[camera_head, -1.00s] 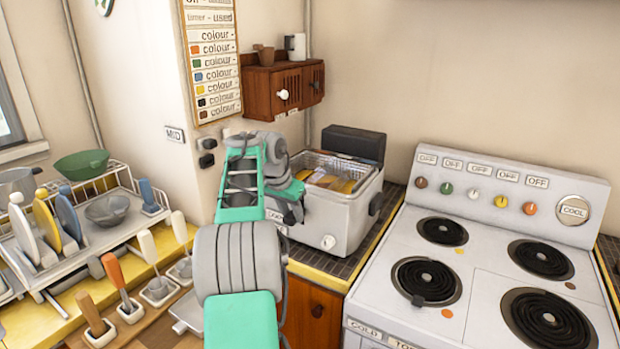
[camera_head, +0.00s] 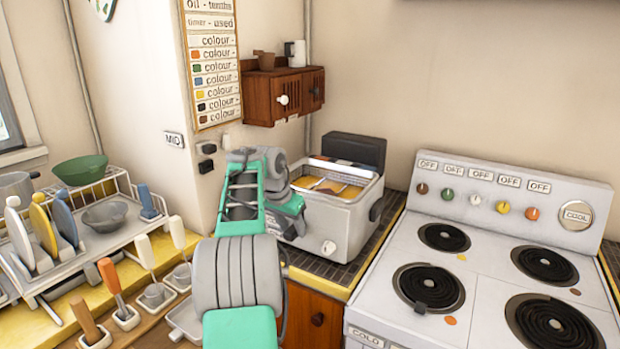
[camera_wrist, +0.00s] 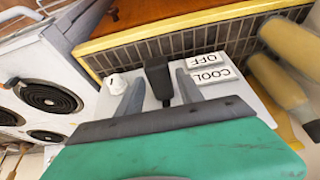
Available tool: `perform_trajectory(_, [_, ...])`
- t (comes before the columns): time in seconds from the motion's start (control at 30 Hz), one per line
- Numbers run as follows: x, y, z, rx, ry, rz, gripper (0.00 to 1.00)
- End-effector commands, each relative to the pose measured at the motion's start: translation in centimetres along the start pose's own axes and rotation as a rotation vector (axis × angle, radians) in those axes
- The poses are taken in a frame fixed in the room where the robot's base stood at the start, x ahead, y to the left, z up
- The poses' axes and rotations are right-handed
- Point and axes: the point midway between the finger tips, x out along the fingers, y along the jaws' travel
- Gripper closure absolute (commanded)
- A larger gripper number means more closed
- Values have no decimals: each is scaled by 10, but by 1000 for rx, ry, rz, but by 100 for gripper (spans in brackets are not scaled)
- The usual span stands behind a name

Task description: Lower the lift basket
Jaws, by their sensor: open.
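The fryer (camera_head: 340,215) is a light grey box on the dark-tiled counter, left of the stove. Yellowish contents show inside its rim, and the lift basket sits low in it, so little of its mesh can be made out. In the wrist view a black lever or handle (camera_wrist: 158,78) stands on the fryer's pale front panel, beside a white knob (camera_wrist: 117,83) and upside-down OFF and COOL labels. My gripper (camera_wrist: 160,76) is open, with one grey finger on each side of the black lever. I cannot tell whether they touch it. In the head view my arm hides the fingers.
The stove (camera_head: 480,255) with several black coils stands to the right. A dish rack (camera_head: 90,220) and several upright-handled tools stand at the left. A wooden wall cabinet (camera_head: 285,92) hangs above the fryer. Blurred tan handles (camera_wrist: 280,90) lie close in the wrist view.

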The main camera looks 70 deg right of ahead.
Motion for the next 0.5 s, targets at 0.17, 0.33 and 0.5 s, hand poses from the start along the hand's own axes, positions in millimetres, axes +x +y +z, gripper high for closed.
perform_trajectory(0.17, [-24, -1, -2, 0, 2, -2, 56])
perform_trajectory(0.33, [-44, 0, -2, -1, 1, -1, 56])
perform_trajectory(0.5, [-63, 0, -2, -1, 1, -1, 56])
